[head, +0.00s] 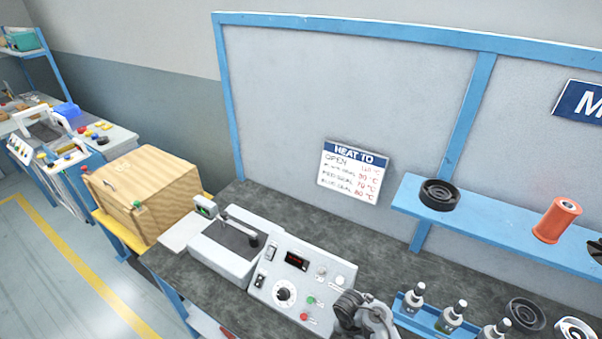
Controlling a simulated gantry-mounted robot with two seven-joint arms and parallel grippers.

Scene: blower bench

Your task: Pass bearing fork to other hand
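I cannot make out a bearing fork anywhere in the head view. A grey and black jointed part, which looks like part of my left arm near its gripper (362,314), rises from the bottom edge right of centre. It stands in front of the control box's right end. Its fingertips do not show clearly, so I cannot tell whether it is open or holds anything. My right gripper does not show.
A white heater (227,262) with a dark bar and a control box (300,284) stand on the dark bench (300,222). A blue rack of bottles (428,318) and black rings (526,315) lie right. A blue shelf (480,223) holds a black ring (440,194) and an orange spool (557,219).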

